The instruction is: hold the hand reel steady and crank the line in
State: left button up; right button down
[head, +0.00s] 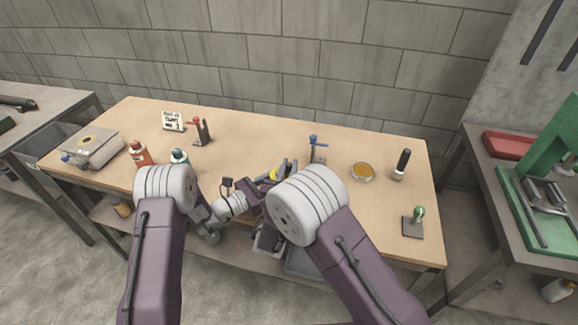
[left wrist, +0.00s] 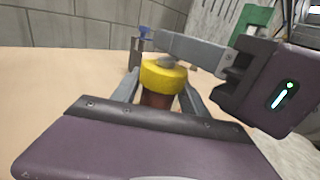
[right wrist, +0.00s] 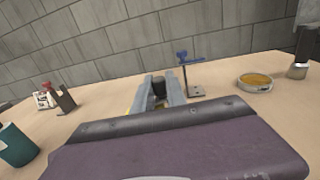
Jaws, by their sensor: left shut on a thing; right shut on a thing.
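The hand reel (left wrist: 163,76) is a yellow drum on a brown handle (left wrist: 158,99); in the head view only a little yellow (head: 273,175) shows between my wrists. My left gripper (left wrist: 156,98) is shut on the brown handle, one finger on each side, and the drum stands above its fingers. My right gripper (right wrist: 159,86) is shut on a small black knob (right wrist: 158,90), seemingly the reel's crank knob. In the left wrist view its fingers (left wrist: 170,48) reach in from the right just over the drum. The line and the crank arm cannot be made out.
A blue-handled post (head: 316,150) stands just behind the reel. An amber dish (head: 362,172), a black-handled tool (head: 402,165) and a green-knobbed stand (head: 414,222) are at right. A red bottle (head: 140,153), a teal container (head: 180,157) and a red-topped post (head: 200,131) are at left.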

jog(key=shift+s+m+g+h, duration=0.25)
jog(key=shift+m+h, duration=0.45)
jog(key=shift+h, duration=0.4)
jog(key=c, duration=1.3)
grip_release()
jog(key=shift+c, duration=0.2)
jog(key=v, duration=1.2)
jog(key=shift+r, duration=0.1)
